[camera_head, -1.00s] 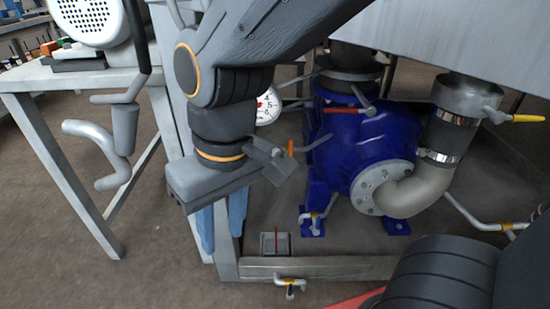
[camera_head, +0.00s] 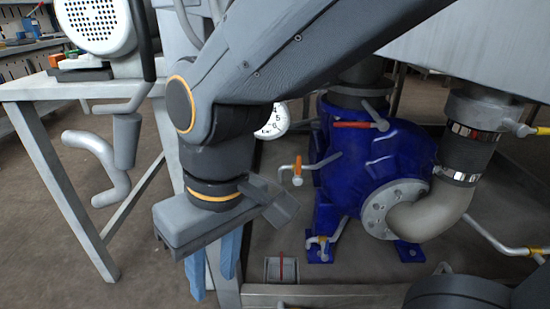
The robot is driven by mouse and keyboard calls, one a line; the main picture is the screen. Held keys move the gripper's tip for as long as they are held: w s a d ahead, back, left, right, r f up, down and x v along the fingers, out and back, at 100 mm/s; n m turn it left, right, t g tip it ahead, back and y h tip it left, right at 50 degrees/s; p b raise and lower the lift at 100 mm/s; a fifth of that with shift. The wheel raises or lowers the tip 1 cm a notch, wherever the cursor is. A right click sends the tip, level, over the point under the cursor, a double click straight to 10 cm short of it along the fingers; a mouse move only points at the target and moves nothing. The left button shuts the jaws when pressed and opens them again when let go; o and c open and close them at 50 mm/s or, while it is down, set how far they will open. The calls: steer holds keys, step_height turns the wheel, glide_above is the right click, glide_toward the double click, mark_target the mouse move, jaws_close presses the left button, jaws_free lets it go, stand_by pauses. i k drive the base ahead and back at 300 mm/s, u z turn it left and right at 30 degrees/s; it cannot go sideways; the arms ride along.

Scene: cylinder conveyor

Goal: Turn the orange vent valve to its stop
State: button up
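The orange vent valve (camera_head: 298,170) has a small upright orange handle on a thin grey pipe at the left side of the blue pump (camera_head: 375,160). It shows just right of my wrist and nothing touches it. My gripper (camera_head: 212,268) points down, left of and lower in the picture than the valve. Its two blue fingers stand apart with nothing visible between them, so it is open and empty. Part of the lower fingers is against the grey frame post in the picture.
A red-handled valve (camera_head: 352,124) sits on the pump's upper part, and a yellow-handled one (camera_head: 525,130) at the right. A white gauge (camera_head: 273,122) is partly hidden behind my arm. A small grey box (camera_head: 281,269) lies below. A grey table (camera_head: 50,88) stands left.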

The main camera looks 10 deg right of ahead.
mark_target(297, 180)
steer(key=u, duration=0.15)
steer(key=k, duration=1)
steer(key=z, duration=0.6)
steer(key=i, duration=0.3)
